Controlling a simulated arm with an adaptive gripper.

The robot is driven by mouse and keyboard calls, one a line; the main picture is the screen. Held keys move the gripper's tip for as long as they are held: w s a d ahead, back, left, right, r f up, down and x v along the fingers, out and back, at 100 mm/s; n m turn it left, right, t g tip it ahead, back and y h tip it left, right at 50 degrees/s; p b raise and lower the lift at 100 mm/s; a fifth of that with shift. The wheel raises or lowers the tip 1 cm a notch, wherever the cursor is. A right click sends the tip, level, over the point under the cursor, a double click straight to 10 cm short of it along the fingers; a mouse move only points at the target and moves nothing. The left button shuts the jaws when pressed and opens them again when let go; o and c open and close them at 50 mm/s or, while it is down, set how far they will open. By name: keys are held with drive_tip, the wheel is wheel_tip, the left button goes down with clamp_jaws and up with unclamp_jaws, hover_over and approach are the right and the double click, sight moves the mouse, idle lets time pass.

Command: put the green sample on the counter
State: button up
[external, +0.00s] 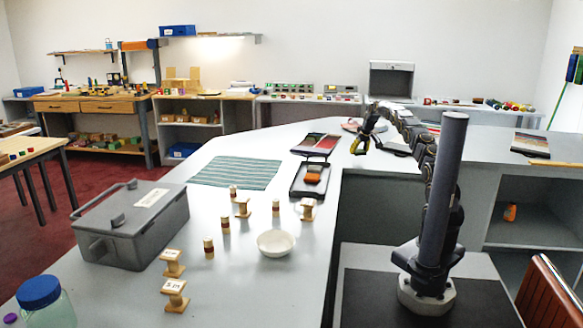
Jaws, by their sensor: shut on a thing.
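My gripper (361,145) is raised above the far part of the grey counter (245,150), near its right edge. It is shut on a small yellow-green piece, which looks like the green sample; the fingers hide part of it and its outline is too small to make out. The piece is held clear of the counter top.
A striped green mat (237,173), a grey lidded box (130,222), a white bowl (275,243) and several small wooden stands and pegs occupy the counter. A dark tray with coloured swatches (316,141) lies left of my gripper.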

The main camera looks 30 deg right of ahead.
sight(358, 162)
drive_tip(key=shift+f, duration=1.55)
drive_tip(key=shift+f, duration=0.1)
drive_tip(key=o, duration=0.8)
